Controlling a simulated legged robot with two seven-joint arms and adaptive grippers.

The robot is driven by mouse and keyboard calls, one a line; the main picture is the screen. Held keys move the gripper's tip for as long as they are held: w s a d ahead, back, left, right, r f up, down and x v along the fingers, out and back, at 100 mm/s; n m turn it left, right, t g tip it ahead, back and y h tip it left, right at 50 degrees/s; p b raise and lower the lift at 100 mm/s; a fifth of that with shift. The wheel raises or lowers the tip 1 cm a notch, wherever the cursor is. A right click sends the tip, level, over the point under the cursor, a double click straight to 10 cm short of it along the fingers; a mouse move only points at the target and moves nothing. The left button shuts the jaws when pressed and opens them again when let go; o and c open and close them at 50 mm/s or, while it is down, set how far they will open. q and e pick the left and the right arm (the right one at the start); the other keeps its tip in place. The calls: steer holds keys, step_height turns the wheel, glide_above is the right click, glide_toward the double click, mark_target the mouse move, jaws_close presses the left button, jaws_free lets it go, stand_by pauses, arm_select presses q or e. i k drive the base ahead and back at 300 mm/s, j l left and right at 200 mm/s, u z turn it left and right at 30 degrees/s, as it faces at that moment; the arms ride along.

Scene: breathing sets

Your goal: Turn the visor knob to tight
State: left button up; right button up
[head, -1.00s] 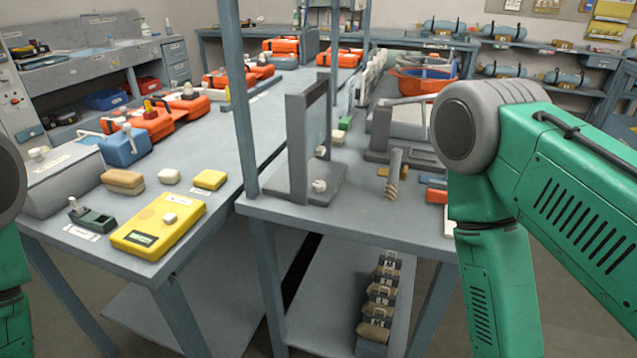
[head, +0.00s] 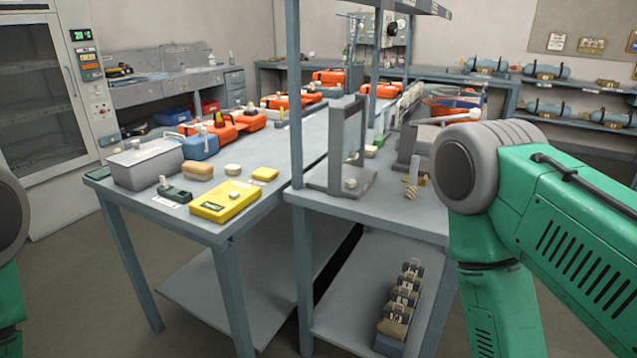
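A grey upright frame stand (head: 338,145) with a thin panel stands on the near end of the right bench. A small white knob (head: 350,183) is low on its base, and another pale knob shows higher up behind the frame. I cannot tell for sure that this is the visor knob, nor read any tight mark. My green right arm covers the right side of the view, and a bit of my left arm shows at the left edge. Neither gripper is in view.
The left bench (head: 145,205) holds a yellow box (head: 225,201), a grey bin (head: 146,163) and several orange cases. Numbered weights (head: 401,305) sit on the lower shelf. Bench legs and posts stand close ahead. The floor (head: 90,290) at left is clear.

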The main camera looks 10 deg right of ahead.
mark_target(349, 183)
steer(key=l+u, duration=0.3)
steer(key=u, duration=0.15)
steer(key=i+l+u, duration=0.1)
steer(key=l+u, duration=0.55)
steer(key=u, duration=0.2)
